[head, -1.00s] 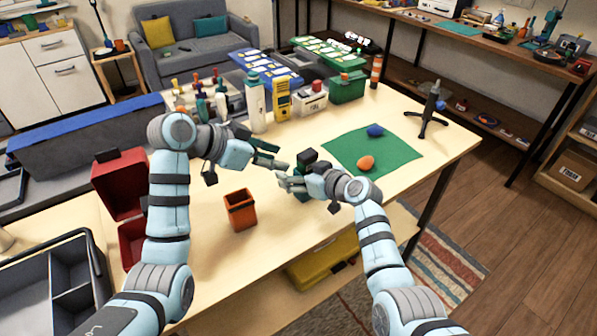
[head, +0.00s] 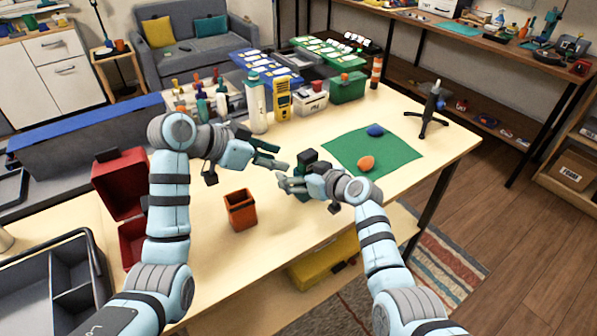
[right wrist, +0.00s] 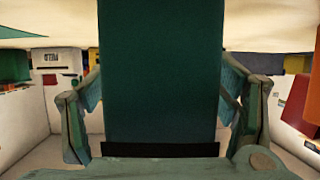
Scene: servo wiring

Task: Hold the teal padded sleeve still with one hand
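The teal padded sleeve (right wrist: 160,75) fills the middle of the right wrist view, upright, with a black band at its lower end. My right gripper has one finger at each side edge of it, with no clear gap, and looks shut on it. The fingertips are partly hidden behind the sleeve. In the head view the sleeve (head: 307,158) is a small dark block at my right gripper (head: 284,184), mostly hidden by the hand. My left gripper (head: 278,156) is just left of and above it, empty, with its fingers apart.
An orange bin (head: 240,211) stands left of the right gripper. A green mat (head: 390,155) with an orange egg-shaped piece (head: 366,163) and a blue one (head: 375,130) lies to the right. Bottles, a yellow meter (head: 282,100) and boxes stand behind.

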